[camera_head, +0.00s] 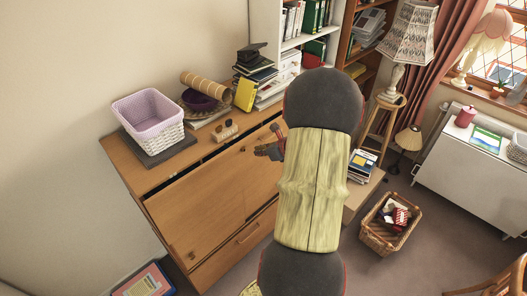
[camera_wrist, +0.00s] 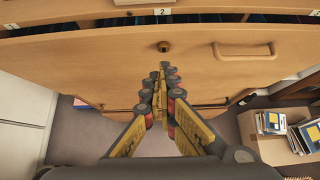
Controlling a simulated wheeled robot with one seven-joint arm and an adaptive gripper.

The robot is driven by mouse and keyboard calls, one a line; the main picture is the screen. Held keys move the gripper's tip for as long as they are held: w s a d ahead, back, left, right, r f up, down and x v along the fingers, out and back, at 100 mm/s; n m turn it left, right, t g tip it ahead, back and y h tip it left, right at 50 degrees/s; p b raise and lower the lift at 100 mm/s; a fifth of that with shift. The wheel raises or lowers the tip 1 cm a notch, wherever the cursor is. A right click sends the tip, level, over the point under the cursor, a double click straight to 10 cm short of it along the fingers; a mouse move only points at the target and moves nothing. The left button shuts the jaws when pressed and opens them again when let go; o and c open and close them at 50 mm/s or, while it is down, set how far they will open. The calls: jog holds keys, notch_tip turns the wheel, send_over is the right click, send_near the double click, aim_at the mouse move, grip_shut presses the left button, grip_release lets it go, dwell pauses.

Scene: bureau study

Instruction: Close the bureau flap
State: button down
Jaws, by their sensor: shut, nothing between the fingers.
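The bureau (camera_head: 130,168) is a light wooden chest against the wall in the head view. Its flap (camera_head: 205,205) stands steeply tilted, with a dark gap along its top edge. In the wrist view the flap (camera_wrist: 100,55) fills the upper part, with a dark knob (camera_wrist: 164,46) near its top and the dark interior showing above its edge. My gripper (camera_wrist: 165,72) is shut and empty, its fingertips in front of the flap just below the knob; I cannot tell if they touch. In the head view my gripper (camera_head: 272,150) is partly hidden by my arm.
A lilac-lined basket (camera_head: 150,125), a yellow book (camera_head: 245,94) and stacked items stand on the bureau top. A wooden handle (camera_wrist: 245,51) is on the flap's right. A low box with books (camera_head: 362,166) and a wicker basket (camera_head: 385,238) stand to the right. Carpet lies open in front.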

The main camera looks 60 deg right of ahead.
aim_at(240, 143)
jog(key=w, duration=0.2)
jog(key=w+d+f, duration=0.1)
jog(key=w, duration=0.1)
jog(key=w+f, duration=0.1)
jog(key=w, duration=0.1)
jog(key=shift+d+f+p, duration=0.2)
jog(key=shift+p, duration=0.15)
jog(key=shift+w+d, duration=0.15)
jog(key=shift+w, duration=0.4)
jog(key=w, duration=0.3)
jog(key=w+d, duration=0.1)
jog(key=shift+w+r, duration=0.2)
jog(key=shift+r, duration=0.2)
jog(key=shift+s, duration=0.1)
